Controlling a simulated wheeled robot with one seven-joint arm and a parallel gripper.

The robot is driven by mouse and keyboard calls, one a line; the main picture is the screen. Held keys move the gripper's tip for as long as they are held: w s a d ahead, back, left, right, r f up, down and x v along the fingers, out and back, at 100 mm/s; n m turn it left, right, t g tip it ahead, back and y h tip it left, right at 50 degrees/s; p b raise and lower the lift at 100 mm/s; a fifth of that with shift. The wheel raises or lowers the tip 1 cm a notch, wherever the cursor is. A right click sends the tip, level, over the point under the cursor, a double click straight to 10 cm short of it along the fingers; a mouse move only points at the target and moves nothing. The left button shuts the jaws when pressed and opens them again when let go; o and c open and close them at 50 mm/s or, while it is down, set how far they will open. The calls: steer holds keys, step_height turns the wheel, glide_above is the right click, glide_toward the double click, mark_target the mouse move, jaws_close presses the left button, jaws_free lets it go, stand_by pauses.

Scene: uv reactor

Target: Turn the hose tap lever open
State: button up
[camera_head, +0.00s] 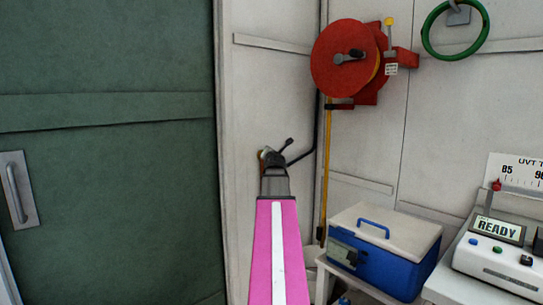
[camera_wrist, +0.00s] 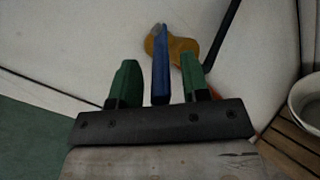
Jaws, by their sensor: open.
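In the wrist view, a blue bar-shaped lever (camera_wrist: 160,82) stands upright between the two green fingers of my gripper (camera_wrist: 158,66). The fingers are apart, one on each side of it, with visible gaps, wider on the left. A brass-yellow tap body (camera_wrist: 172,46) shows behind the lever, against the pale wall. In the head view, my gripper (camera_head: 273,163) is up at the wall, at the end of my pink arm. It hides most of the tap; a small brass piece (camera_head: 261,153) shows at its left.
A dark pipe or hose (camera_head: 304,157) runs up from the tap. A red hose reel (camera_head: 345,62) hangs above right. A blue box (camera_head: 388,262) and a READY console (camera_head: 497,254) stand at lower right. A green door (camera_head: 110,180) is at left. A white bowl (camera_wrist: 307,105) shows at the wrist view's right edge.

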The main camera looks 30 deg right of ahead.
steer(key=v, duration=1)
steer(key=shift+s+a, duration=0.2)
steer(key=shift+s, duration=0.15)
steer(key=shift+w, duration=0.1)
